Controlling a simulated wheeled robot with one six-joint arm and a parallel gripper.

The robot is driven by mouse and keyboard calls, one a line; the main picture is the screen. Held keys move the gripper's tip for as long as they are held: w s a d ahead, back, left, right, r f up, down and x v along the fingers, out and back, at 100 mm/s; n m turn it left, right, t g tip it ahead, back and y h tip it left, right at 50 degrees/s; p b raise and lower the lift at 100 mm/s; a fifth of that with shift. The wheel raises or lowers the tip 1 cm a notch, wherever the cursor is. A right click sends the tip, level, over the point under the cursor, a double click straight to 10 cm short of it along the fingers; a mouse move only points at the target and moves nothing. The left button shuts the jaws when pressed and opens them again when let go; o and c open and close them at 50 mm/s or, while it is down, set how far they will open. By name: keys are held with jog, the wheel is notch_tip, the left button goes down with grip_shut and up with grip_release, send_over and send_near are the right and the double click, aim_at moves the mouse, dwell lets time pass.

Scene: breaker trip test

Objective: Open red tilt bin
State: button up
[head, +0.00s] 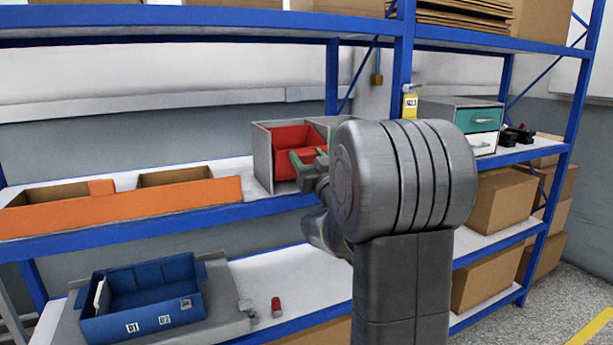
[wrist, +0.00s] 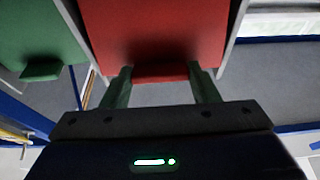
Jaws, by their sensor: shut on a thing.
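The red tilt bin (head: 290,137) sits in a grey housing (head: 262,158) on the middle shelf. It looks tilted outward, and its open inside shows from above in the head view. In the wrist view its red front (wrist: 150,32) fills the upper middle, with a red lip (wrist: 160,72) at its edge. My gripper (wrist: 160,80) has its green fingers on either side of this lip and is shut on it. In the head view my gripper (head: 308,166) is at the bin's front, and my arm hides the housing's right part.
A green bin (wrist: 40,35) with its own tab is beside the red one in the wrist view. An orange-fronted tray (head: 120,208) lies left on the same shelf. A blue bin (head: 145,295) and a small red object (head: 276,307) are below. A drawer cabinet (head: 470,122) stands right.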

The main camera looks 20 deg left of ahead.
jog(key=shift+s+d+f+t+y+b, duration=0.3)
jog(key=shift+f+t+y+b, duration=0.15)
jog(key=shift+b, duration=1.6)
jog(key=shift+s+d+f+t+y+b, duration=0.3)
jog(key=shift+f+y+b, duration=0.25)
jog(key=shift+b, duration=1.5)
jog(key=shift+r+t+b, duration=0.1)
jog(key=shift+t+b, duration=0.25)
jog(key=shift+b, duration=0.35)
jog(key=o, duration=1.4)
jog(key=shift+d, duration=0.1)
jog(key=v, duration=1.3)
jog(key=shift+s+d+f+b, duration=0.2)
jog(key=shift+d+f+b, duration=0.05)
jog(key=shift+b, duration=0.2)
